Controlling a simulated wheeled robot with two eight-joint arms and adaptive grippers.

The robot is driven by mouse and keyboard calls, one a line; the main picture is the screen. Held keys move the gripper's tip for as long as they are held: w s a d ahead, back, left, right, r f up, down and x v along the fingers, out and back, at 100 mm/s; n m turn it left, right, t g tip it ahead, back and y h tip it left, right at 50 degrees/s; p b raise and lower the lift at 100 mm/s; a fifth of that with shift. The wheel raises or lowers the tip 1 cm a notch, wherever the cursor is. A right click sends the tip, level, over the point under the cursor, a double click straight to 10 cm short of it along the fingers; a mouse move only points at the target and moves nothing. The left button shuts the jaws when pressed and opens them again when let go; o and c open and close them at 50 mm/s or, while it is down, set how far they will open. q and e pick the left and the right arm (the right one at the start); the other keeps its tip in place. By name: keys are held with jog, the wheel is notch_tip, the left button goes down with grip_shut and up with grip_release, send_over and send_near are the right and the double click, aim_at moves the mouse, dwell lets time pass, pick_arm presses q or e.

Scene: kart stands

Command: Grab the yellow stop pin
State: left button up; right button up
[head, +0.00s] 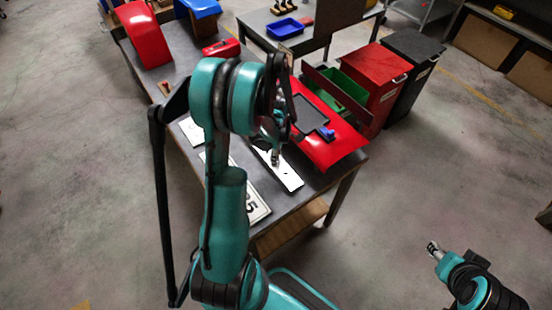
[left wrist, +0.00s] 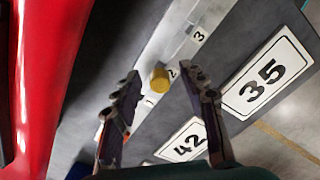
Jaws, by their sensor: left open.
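The yellow stop pin (left wrist: 160,79) shows in the left wrist view as a short yellow cylinder on a pale metal strip (left wrist: 182,38) marked with numbers. It stands near the mark 2. My left gripper (left wrist: 163,75) is open, with one finger on each side of the pin in the picture. I see no contact between the fingers and the pin. In the head view my left gripper (head: 276,158) is over the strip (head: 288,176), and I cannot make out the pin there. My right gripper (head: 432,247) is away from the table, over the floor, too small to read.
Number plates 35 (left wrist: 266,75) and 42 (left wrist: 186,142) lie beside the strip. A red panel (left wrist: 48,80) runs along its other side. In the head view, red (head: 374,78) and black (head: 410,70) bins stand right of the table.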

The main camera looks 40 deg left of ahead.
pick_arm(q)
grip_shut()
jog(key=shift+r, duration=0.15)
